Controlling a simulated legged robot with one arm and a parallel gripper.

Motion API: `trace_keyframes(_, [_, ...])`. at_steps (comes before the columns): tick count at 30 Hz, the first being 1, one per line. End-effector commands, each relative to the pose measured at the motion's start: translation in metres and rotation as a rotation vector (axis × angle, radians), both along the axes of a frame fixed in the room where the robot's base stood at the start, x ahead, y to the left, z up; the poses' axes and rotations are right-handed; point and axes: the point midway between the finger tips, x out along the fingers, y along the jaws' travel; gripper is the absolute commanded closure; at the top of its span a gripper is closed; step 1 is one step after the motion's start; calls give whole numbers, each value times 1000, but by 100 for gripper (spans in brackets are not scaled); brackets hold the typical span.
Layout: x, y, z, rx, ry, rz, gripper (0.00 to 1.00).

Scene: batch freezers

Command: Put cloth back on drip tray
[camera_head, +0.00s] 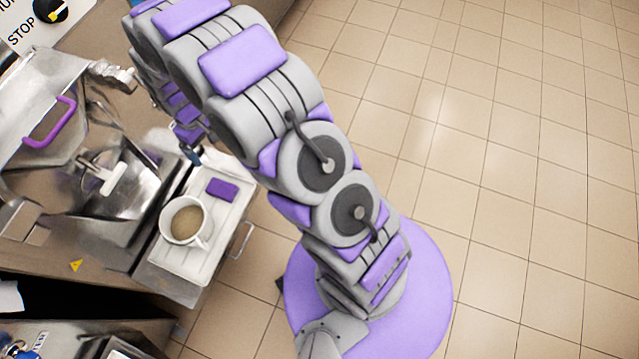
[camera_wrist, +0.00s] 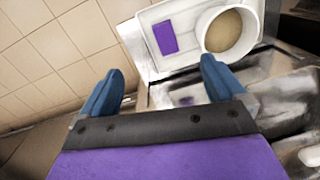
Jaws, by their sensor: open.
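The drip tray (camera_head: 178,262) is a white tray jutting from the front of the machine, and it also shows in the wrist view (camera_wrist: 148,62). A flat purple rectangle (camera_head: 222,189) lies on it, also in the wrist view (camera_wrist: 165,37); it may be the folded cloth or a sponge. A white cup (camera_head: 169,222) of tan liquid stands beside it, also in the wrist view (camera_wrist: 211,45). My gripper (camera_wrist: 160,68) is open, its blue fingers apart with nothing between them. In the head view it is mostly hidden behind my arm, near the tray's far end.
A steel machine front with a purple handle (camera_head: 50,122) and a white-handled outlet (camera_head: 108,178) stands left of the tray. A pale patch (camera_head: 160,140) lies near my gripper; I cannot tell what it is. The tiled floor (camera_head: 510,150) at right is clear.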

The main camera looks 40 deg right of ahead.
Motion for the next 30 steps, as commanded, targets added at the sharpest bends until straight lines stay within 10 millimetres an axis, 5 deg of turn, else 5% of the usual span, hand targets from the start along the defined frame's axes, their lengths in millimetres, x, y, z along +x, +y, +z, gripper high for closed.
trace_keyframes(6, [-43,-27,73,-4,14,-68,3])
trace_keyframes(15, [-122,-63,149,-18,41,-164,3])
trace_keyframes(30, [-281,-109,218,-53,85,-345,3])
